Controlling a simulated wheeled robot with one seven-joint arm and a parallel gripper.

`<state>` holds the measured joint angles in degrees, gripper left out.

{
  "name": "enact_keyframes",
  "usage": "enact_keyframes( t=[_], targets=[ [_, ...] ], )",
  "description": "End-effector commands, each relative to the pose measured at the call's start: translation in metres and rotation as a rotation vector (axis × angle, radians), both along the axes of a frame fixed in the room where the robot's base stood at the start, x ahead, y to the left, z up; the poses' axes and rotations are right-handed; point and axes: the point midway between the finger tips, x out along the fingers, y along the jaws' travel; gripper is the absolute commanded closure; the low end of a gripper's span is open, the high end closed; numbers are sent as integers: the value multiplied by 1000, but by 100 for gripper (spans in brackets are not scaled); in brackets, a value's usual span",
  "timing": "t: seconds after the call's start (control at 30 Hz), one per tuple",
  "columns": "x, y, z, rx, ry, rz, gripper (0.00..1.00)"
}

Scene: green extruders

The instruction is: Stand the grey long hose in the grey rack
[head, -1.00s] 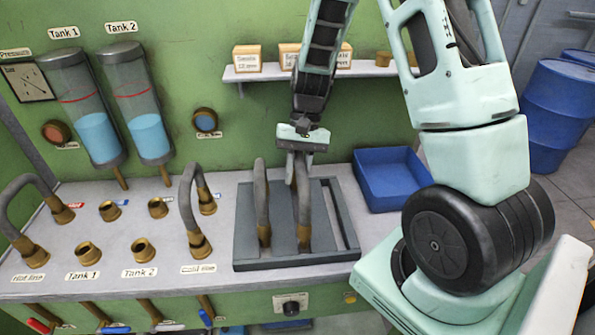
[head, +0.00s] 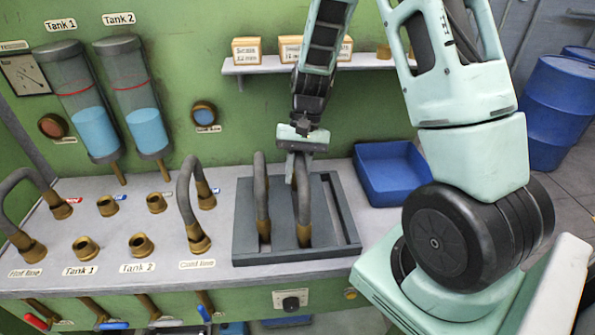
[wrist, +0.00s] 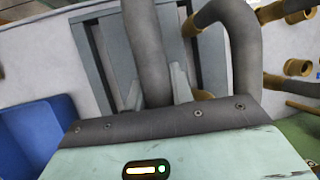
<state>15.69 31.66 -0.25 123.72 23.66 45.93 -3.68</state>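The grey rack (head: 347,222) lies on the bench, a dark flat frame with slots. Two bent grey hoses with brass ends stand upright in it, a left hose (head: 261,195) and a right hose (head: 304,212). I cannot tell from their looks which is the long one. My gripper (head: 298,168) is at the top of the right hose. In the wrist view, my fingers (wrist: 158,88) lie against both sides of this hose (wrist: 146,45). The fingers hide part of its bend. Its lower brass end shows in the rack.
A blue bin (head: 393,172) stands right of the rack. Left of it, a cold-line hose (head: 184,195) and a hot-line hose (head: 18,190) arch over the bench among several brass sockets (head: 142,244). A shelf with boxes (head: 290,67) is behind my arm.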

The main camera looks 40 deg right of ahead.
Motion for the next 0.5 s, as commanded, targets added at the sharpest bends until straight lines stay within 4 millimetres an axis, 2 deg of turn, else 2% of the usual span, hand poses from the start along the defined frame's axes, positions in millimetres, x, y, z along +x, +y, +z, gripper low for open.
enact_keyframes(
  t=[0.03, 0.1, 0.37, 0.5],
  targets=[
    [0, 0, 0, 0, 0, 0, 66],
    [0, 0, 0, 0, 0, 0, 51],
    [0, 0, 0, 0, 0, 0, 51],
    [3, -4, 8, -1, -3, -1, 51]
  ],
)
